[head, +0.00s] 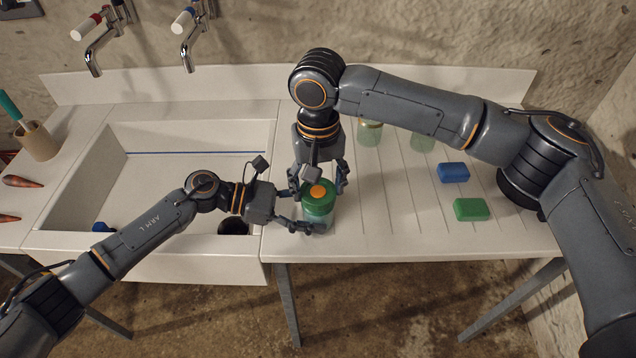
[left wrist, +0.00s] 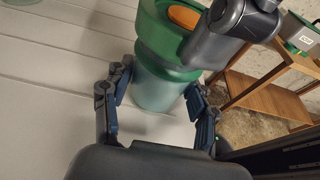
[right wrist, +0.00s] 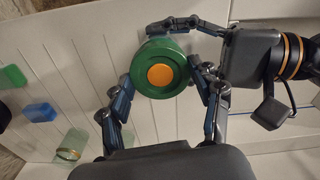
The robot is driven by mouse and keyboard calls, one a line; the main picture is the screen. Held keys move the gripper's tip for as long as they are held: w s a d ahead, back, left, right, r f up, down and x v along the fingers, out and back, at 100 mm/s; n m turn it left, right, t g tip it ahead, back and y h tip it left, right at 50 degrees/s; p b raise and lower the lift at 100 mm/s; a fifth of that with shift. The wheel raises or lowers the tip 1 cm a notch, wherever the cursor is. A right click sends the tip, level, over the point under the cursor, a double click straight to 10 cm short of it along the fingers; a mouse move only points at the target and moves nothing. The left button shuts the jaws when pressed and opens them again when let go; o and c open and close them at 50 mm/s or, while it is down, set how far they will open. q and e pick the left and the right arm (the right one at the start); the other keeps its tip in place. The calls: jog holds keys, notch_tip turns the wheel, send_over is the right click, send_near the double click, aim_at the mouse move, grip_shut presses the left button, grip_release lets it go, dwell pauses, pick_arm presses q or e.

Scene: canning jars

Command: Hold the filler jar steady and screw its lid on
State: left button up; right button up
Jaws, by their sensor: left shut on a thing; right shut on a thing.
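The filler jar (head: 318,222) is a pale glass jar standing upright near the front edge of the ribbed drainboard, just right of the sink. Its green lid (head: 319,204) with an orange disc sits on top; I cannot tell how far it is screwed down. My left gripper (head: 306,212) comes in from the left, shut around the jar body below the lid; the jar body (left wrist: 158,92) shows between its fingers in the left wrist view. My right gripper (head: 318,188) reaches down from above, shut on the lid, which shows between its fingers in the right wrist view (right wrist: 162,50).
Blue (head: 453,172) and green (head: 472,209) blocks lie on the drainboard to the right. Two more jars (head: 370,133) (head: 422,141) stand at the back, partly behind my right arm. The sink (head: 190,137) is left, with a dark round thing (head: 233,227) inside.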

jog(key=shift+c, duration=1.1)
jog(key=m, duration=0.4)
jog(key=shift+m, duration=0.3)
jog(key=m, duration=0.7)
jog(key=o, duration=1.3)
jog(key=shift+o, duration=0.2)
